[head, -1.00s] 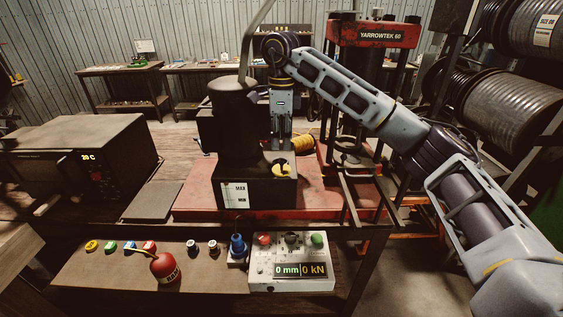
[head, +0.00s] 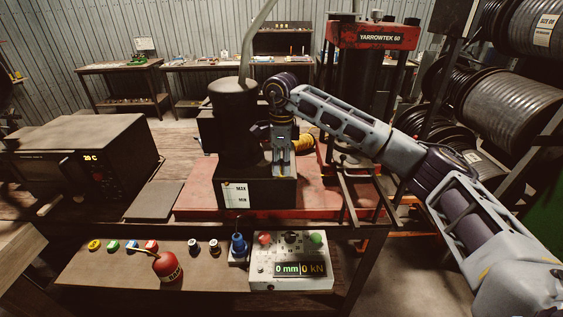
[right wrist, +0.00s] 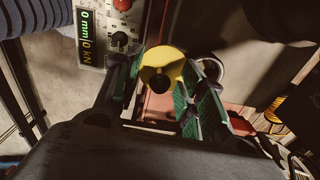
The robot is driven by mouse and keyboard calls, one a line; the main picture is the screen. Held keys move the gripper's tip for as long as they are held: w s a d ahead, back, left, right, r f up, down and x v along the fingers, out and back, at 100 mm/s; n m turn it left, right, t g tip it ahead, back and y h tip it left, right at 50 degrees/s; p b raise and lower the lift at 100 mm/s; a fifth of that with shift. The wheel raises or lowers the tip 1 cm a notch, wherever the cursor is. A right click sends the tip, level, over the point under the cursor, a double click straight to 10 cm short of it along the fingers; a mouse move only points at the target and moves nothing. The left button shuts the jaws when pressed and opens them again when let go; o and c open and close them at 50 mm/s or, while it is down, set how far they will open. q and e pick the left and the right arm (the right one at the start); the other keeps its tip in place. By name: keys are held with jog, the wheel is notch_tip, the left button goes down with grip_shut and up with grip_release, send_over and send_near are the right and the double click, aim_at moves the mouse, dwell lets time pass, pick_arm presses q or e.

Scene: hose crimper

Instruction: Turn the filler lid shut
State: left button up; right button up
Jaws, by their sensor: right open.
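The yellow filler lid (right wrist: 163,68) with a dark round middle shows in the right wrist view. It is on top of the black reservoir box (head: 258,192), which has a white MAX/MIN label. My right gripper (head: 284,170) points down over the box top and mostly hides the lid in the head view. In the right wrist view its green-padded fingers (right wrist: 166,90) are open, one on each side of the lid. Whether they touch it I cannot tell. My left gripper is not in view.
A black cylinder (head: 234,120) stands behind the box, close left of my right gripper. The red press frame (head: 372,38) stands to the right. A control box reading 0 mm, 0 kN (head: 291,262) and a red oil can (head: 167,267) are in front.

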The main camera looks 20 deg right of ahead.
grip_shut()
jog(key=shift+w+m, duration=0.1)
jog(key=shift+m, duration=0.2)
jog(key=shift+w+a+m+b, duration=0.15)
jog(key=shift+w+m+b, duration=0.15)
jog(key=shift+m, duration=0.5)
jog(key=shift+w+a+m+b, duration=0.2)
jog(key=shift+m+b, duration=0.15)
jog(key=shift+m, duration=0.45)
jog(key=m, duration=0.2)
jog(key=w+m, duration=0.1)
jog(key=m, duration=0.1)
jog(key=shift+w+b, duration=0.2)
jog(key=shift+b, duration=0.15)
jog(key=m, duration=0.2)
jog(key=w+m, duration=0.1)
jog(key=m, duration=0.1)
jog(key=w+m, duration=0.1)
jog(key=m, duration=0.1)
jog(key=shift+d, duration=0.2)
jog(key=m, duration=0.2)
jog(key=w+d+m, duration=0.1)
jog(key=m, duration=0.2)
jog(key=shift+w+d+b, duration=0.15)
jog(key=shift+b, duration=0.2)
jog(key=shift+r+m, duration=0.1)
jog(key=shift+m, duration=0.2)
